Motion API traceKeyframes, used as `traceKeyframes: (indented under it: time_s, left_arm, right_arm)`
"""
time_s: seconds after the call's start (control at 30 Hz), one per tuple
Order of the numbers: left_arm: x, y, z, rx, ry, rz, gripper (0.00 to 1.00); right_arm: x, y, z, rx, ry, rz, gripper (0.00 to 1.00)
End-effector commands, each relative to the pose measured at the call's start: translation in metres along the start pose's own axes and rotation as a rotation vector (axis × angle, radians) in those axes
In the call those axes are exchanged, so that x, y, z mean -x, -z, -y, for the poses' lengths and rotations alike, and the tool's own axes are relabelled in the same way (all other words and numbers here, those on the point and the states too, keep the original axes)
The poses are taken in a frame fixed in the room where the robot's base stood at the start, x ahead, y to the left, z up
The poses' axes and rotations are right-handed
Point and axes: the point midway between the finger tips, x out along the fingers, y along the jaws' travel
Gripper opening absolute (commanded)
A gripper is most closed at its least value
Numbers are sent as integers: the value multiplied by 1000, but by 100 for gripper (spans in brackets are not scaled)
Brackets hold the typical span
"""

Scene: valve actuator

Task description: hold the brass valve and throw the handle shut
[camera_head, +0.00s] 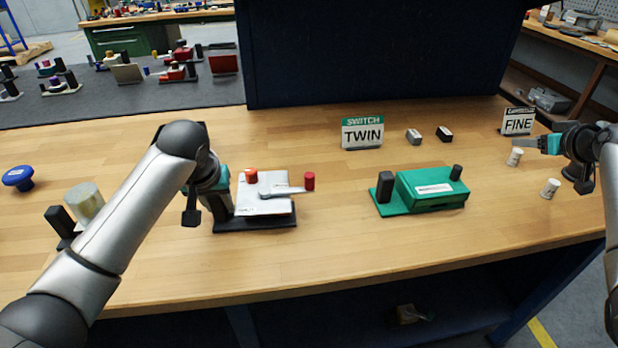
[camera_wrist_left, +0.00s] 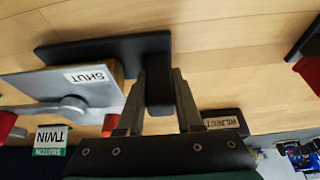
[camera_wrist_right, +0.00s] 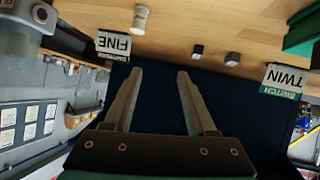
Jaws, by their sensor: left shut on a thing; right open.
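The valve with a silver-grey top (camera_head: 265,200) stands on a dark base, left of centre in the head view. Tan sides show under its top in the left wrist view, beside a "SHUT" label (camera_wrist_left: 88,76). Its flat silver handle (camera_head: 285,190) points right, away from my left gripper, toward a red knob (camera_head: 309,181). An orange-red knob (camera_head: 251,175) stands at the back. My left gripper (camera_wrist_left: 160,85) is shut on the black post (camera_wrist_left: 159,98) of the valve's base. The arm partly hides this grip in the head view. My right gripper (camera_wrist_right: 160,72) is open and empty at the far right.
A green device (camera_head: 430,190) on a green base stands to the right. "TWIN" (camera_head: 362,133) and "FINE" (camera_head: 517,122) signs stand behind, with small blocks and white cylinders nearby. A blue knob (camera_head: 18,178) and a pale cylinder (camera_head: 84,201) are at left. The front middle tabletop is clear.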

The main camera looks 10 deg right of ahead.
Motion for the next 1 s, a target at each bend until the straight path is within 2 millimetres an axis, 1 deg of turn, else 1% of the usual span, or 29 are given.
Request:
traceKeyframes:
  time_s: [0.03, 0.07, 0.1, 0.17, 0.2, 0.27, 0.3, 0.37, 0.4, 0.5, 0.6, 0.73, 0.83, 0.93, 1.0]
  left_arm:
    - [-5, -7, 0, -4, 2, 18, 0]
    - [-5, -7, 0, -4, 2, 18, 0]
    - [-5, -7, 0, -4, 2, 18, 0]
    - [-5, -7, 0, -4, 2, 18, 0]
    - [-5, -7, 0, -4, 2, 18, 0]
    - [-5, -7, 0, -4, 2, 18, 0]
    - [-5, -7, 0, -4, 2, 18, 0]
    - [-5, -7, 0, -4, 2, 18, 0]
    - [-5, -7, 0, -4, 2, 18, 0]
    - [-5, -7, 0, -4, 2, 18, 0]
    - [-5, -7, 0, -4, 2, 18, 0]
    - [-5, -7, 0, -3, 2, 18, 0]
    - [-5, -7, 0, -3, 2, 18, 0]
    - [-5, -7, 0, -3, 2, 18, 0]
    - [-5, -7, 0, -3, 2, 18, 0]
  right_arm:
    - [-3, 6, 33, 24, 97, -4, 56]
    - [-5, 6, 55, 44, 161, 0, 56]
    - [-5, 6, 84, 75, 247, 4, 56]
    - [-3, 6, 129, 127, 381, 3, 56]
    - [2, 6, 159, 164, 473, -2, 56]
    - [11, 6, 202, 222, 609, -16, 56]
    - [20, 6, 229, 262, 698, -30, 56]
    - [36, 5, 266, 319, 829, -56, 56]
    - [47, 4, 287, 355, 909, -76, 56]
    - [75, 3, 331, 436, 1085, -131, 56]
    - [99, 1, 359, 495, 1214, -181, 56]
    - [117, 0, 377, 535, 1306, -222, 56]
    - [121, -1, 386, 547, 1332, -235, 56]
    - [119, -3, 398, 547, 1335, -237, 56]
    - [116, -5, 410, 547, 1335, -235, 56]
